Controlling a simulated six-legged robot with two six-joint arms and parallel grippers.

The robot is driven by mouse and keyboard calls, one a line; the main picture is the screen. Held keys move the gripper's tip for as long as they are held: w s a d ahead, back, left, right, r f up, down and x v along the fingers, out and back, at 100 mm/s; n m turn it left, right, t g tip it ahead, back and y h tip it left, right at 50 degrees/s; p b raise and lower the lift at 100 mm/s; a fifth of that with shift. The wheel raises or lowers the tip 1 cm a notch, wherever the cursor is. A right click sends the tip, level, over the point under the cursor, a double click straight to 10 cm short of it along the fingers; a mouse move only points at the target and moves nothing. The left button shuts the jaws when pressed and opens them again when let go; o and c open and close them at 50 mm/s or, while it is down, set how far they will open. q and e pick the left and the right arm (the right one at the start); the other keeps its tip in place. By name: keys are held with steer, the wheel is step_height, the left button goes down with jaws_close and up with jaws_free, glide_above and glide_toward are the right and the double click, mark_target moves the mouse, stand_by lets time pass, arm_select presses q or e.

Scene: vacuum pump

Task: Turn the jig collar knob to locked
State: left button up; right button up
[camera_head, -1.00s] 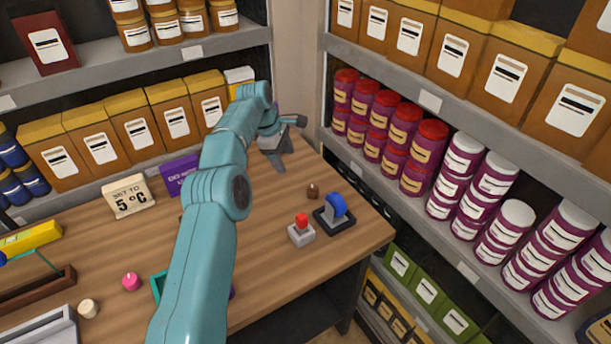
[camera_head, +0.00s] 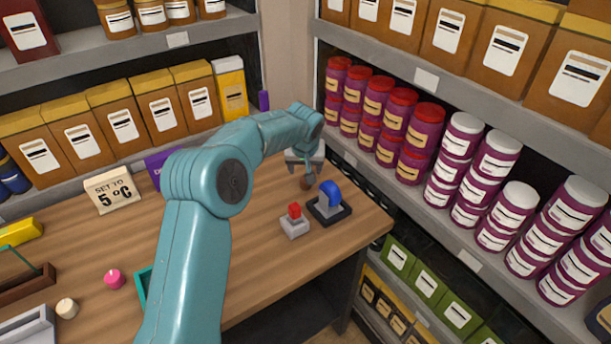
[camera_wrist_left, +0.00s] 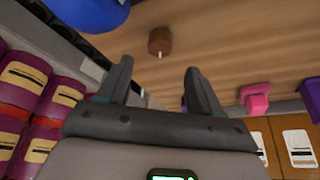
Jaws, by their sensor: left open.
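A small brown knob (camera_head: 307,182) stands on the wooden table behind a blue arched part (camera_head: 329,192) on a dark base. No label shows which part is the jig collar knob. In the left wrist view the brown knob (camera_wrist_left: 160,40) has a short white mark and sits just beyond my fingertips, roughly in line with the gap. The blue part (camera_wrist_left: 88,12) is at the top left there. My left gripper (camera_wrist_left: 155,78) is open and empty. In the head view the left gripper (camera_head: 304,166) is just behind the brown knob, partly hidden by my arm.
A red button on a grey block (camera_head: 294,221) stands left of the blue part. Shelves with jars (camera_head: 427,128) and boxes close in behind and at right.

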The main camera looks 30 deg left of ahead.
arm_select(q)
steer(key=p+x, duration=0.1)
steer(key=x, duration=0.6)
steer(key=shift+w+a+f, duration=0.1)
steer(key=shift+f, duration=0.25)
steer(key=c, duration=1.1)
steer(key=shift+o, duration=0.2)
